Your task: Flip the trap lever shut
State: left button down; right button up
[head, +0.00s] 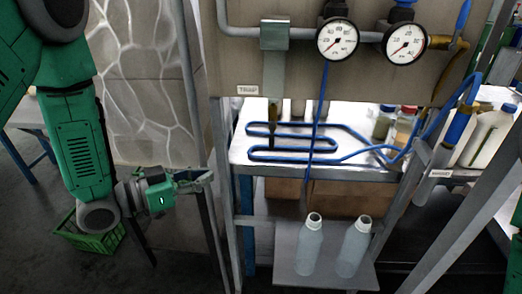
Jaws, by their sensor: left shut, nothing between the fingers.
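The small label reading TRAP (247,90) is on the panel (235,60) at upper middle. Right of it, a pale vertical tube (274,75) hangs below a grey-green bracket (275,34), with a dark brass fitting (272,110) at its lower end. I cannot make out a separate trap lever there. My left gripper (205,180) is shut and empty, left of the frame post and lower than the label, clearly apart from the fitting. My right gripper is not in view.
Two pressure gauges (337,40) (405,44) sit on the pipe. Blue tubing (300,154) loops over the white table (240,150). Two bottles (309,245) (354,246) stand on a lower shelf (330,278). Grey posts (231,190) flank the stand. A green crate (92,240) is on the floor.

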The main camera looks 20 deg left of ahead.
aim_at(272, 135)
pick_arm(q)
notch_tip(272, 135, up, 3)
jog(key=shift+m+h, duration=0.5)
jog(key=shift+h, duration=0.4)
jog(key=x, duration=1.4)
